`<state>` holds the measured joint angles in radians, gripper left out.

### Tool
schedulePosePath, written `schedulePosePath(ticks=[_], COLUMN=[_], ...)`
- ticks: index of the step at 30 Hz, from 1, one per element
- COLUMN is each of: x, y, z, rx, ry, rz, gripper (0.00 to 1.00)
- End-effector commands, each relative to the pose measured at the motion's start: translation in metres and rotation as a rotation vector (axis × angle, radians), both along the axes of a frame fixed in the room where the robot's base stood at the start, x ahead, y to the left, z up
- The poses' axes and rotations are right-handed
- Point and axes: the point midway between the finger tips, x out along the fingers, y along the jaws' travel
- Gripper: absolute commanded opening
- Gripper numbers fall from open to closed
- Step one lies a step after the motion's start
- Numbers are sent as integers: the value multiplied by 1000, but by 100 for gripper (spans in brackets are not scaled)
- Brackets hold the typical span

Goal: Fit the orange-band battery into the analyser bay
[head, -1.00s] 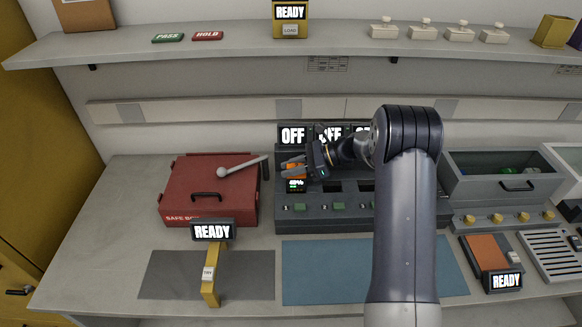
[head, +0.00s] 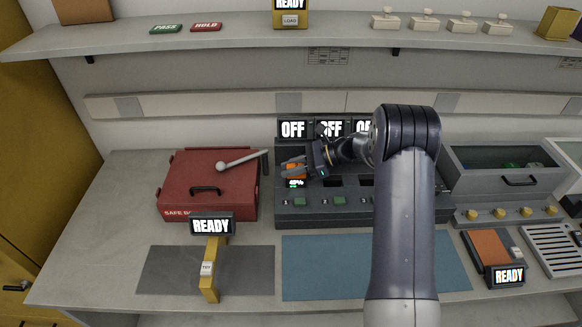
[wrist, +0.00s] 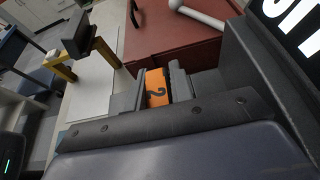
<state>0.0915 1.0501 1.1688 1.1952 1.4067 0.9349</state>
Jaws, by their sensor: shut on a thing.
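The orange-band battery (head: 296,170) is at the left end of the dark bay rack (head: 325,218), with a small lit percentage display below its orange part. My gripper (head: 299,172) is shut on it. In the wrist view the orange band (wrist: 156,87) with a black "2" sits between the two dark fingers. The battery's lower end is hidden, so I cannot tell whether it is in a slot or above one. The frames do not clearly show which fixture is the analyser bay; a yellow stand (head: 209,275) with a READY screen (head: 211,225) is at front left.
A red safe box (head: 180,190) with a grey lever (head: 240,161) is left of the rack. A grey drawer unit (head: 500,185) is at right. An orange pad unit (head: 490,250) with a READY screen is at front right. A blue mat (head: 330,270) is clear.

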Motion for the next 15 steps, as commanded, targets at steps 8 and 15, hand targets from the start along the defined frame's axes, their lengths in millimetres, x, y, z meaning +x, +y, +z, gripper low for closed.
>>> schedulePosePath(ticks=[8, 15], x=[0, 0], y=[0, 0], z=[-8, -13], rx=[0, 0], ry=[0, 0], rz=[0, 0], gripper=[0, 22])
